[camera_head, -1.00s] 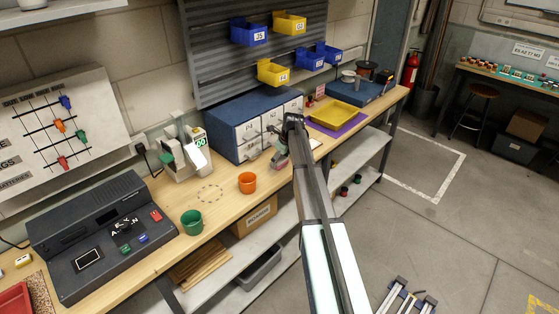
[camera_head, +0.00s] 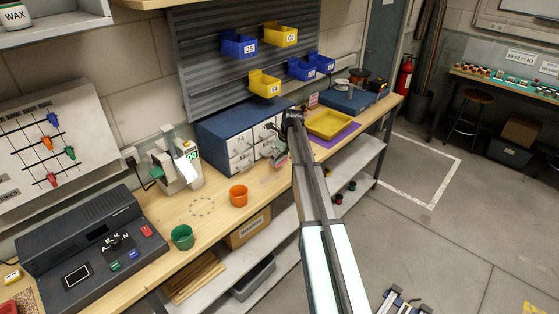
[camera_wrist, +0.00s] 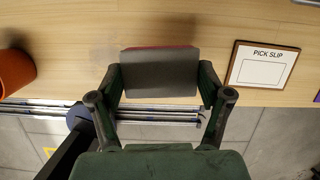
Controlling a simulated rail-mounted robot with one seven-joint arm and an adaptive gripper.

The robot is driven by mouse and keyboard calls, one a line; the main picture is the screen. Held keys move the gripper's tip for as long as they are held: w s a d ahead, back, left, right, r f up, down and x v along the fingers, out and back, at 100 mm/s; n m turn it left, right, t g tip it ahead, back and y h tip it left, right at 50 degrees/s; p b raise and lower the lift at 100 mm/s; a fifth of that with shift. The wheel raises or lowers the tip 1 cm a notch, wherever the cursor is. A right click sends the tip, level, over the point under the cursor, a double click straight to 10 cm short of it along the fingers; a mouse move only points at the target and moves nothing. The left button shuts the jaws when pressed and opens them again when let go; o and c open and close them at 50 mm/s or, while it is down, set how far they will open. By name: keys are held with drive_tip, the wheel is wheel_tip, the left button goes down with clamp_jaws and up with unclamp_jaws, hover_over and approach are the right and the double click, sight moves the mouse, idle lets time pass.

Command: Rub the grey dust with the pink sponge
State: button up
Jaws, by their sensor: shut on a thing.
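My gripper (camera_wrist: 161,82) is shut on a block with a dark grey face and a thin pink-red edge, the pink sponge (camera_wrist: 160,48). In the head view my gripper (camera_head: 275,156) is small, in front of the blue drawer cabinet, and a bit of pink shows at its tip. The sponge is over the front part of the wooden bench; I cannot tell whether it touches the top. A faint grey smudge (camera_wrist: 104,54), perhaps the grey dust, lies left of the sponge in the wrist view. A darker patch beyond the sponge may be shadow.
An orange cup (camera_head: 238,196) stands left of my gripper, with a green cup (camera_head: 182,237) farther left. A framed pick slip (camera_wrist: 262,64) lies right of the sponge. The drawer cabinet (camera_head: 222,130) stands behind. The bench's front edge is close.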

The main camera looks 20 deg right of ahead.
drive_tip(key=shift+r+p, duration=0.55)
drive_tip(key=shift+r, duration=0.9)
